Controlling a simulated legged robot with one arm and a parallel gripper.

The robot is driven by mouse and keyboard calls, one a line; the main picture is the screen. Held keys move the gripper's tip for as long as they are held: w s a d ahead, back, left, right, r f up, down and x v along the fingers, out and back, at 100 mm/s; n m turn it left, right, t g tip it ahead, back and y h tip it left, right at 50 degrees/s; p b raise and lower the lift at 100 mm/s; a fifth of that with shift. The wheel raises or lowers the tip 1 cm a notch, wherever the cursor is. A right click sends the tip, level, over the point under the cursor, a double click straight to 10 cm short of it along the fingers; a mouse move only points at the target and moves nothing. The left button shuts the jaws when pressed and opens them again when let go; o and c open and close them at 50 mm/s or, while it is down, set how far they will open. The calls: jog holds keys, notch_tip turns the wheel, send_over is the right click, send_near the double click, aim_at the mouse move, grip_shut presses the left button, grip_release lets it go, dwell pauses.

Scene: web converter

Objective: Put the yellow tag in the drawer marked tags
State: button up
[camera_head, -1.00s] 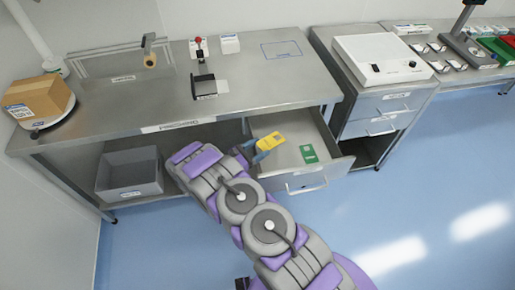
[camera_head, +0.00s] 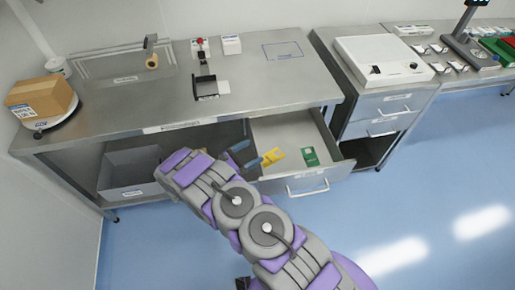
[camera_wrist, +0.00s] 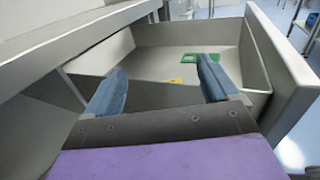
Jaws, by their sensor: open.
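The yellow tag (camera_head: 273,156) lies in the open drawer (camera_head: 320,178) under the steel bench, near the drawer's left side. A green tag (camera_head: 310,156) lies to its right in the same drawer. My gripper (camera_head: 240,152) is open at the drawer's left side, apart from the yellow tag. No marking on the drawer is readable.
The bench top (camera_head: 255,90) holds a cardboard box (camera_head: 40,98) on a round stand and a small device with a red knob (camera_head: 202,48). A grey bin (camera_head: 132,172) sits on the lower shelf. A cabinet with shut drawers (camera_head: 385,115) stands right of the open drawer.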

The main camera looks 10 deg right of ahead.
jog(key=p+v, duration=0.1)
jog(key=v, duration=0.7)
jog(key=s+d+r+m+g, duration=0.2)
jog(key=d+r+m+g, duration=0.4)
jog(key=d+r, duration=0.45)
jog(key=s+d+r+m+g+y, duration=0.55)
jog(key=s+r, duration=0.45)
jog(key=r, duration=0.2)
jog(key=s+d+r+m+y, duration=0.2)
jog(key=s+r+m+y, duration=0.35)
jog(key=s, duration=0.65)
jog(key=s+a+r+m+t+y, duration=0.1)
jog(key=s+a+m+y, duration=0.1)
jog(key=s, duration=0.4)
jog(key=s+a+r+m+t+y, duration=0.2)
jog(key=s+a+m+y, duration=0.1)
jog(key=s, duration=0.4)
jog(key=shift+s+a+y, duration=0.25)
jog(key=shift+a+y, duration=0.05)
jog(key=shift+a, duration=0.45)
jog(key=shift+d+r+m, duration=0.1)
jog(key=shift+m, duration=0.2)
